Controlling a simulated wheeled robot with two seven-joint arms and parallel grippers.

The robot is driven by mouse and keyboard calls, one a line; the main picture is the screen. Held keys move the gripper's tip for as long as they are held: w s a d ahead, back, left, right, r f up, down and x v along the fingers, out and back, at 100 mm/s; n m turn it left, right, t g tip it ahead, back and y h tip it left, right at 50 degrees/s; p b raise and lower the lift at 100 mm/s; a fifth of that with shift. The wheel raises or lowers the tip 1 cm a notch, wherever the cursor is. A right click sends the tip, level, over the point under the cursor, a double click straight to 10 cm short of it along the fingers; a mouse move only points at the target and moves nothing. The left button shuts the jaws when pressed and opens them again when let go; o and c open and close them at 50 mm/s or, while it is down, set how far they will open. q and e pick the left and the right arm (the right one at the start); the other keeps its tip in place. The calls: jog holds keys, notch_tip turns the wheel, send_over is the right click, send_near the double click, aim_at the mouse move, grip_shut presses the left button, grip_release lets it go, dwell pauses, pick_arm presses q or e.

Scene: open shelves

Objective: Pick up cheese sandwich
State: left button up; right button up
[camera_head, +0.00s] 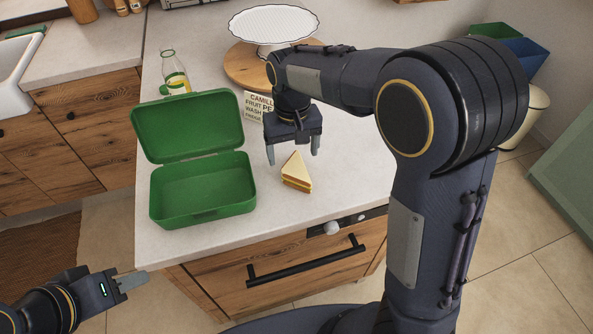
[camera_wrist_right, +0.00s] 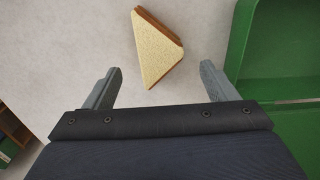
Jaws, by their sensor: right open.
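The cheese sandwich (camera_head: 297,172) is a triangular wedge with pale bread and an orange-brown filling edge. It lies on the light countertop, right of the open green lunchbox (camera_head: 203,212). My right gripper (camera_head: 293,158) is open and empty, above the counter just behind the sandwich. In the right wrist view the sandwich (camera_wrist_right: 157,48) lies beyond the two spread fingertips (camera_wrist_right: 160,75), roughly centred between them and not gripped. My left gripper (camera_head: 132,283) is low at the left, in front of the counter and away from the sandwich; its finger opening is unclear.
The lunchbox lid stands raised at the back; its inside looks empty. A glass bottle (camera_head: 175,75), a small text sign (camera_head: 256,106) and a white cake stand (camera_head: 273,26) on a round wooden board (camera_head: 246,68) stand further back. The counter right of the sandwich is clear.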

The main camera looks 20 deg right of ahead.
aim_at(293, 168)
jog(key=f, duration=0.6)
jog(key=shift+s, duration=0.2)
jog(key=shift+r, duration=0.1)
jog(key=c, duration=0.7)
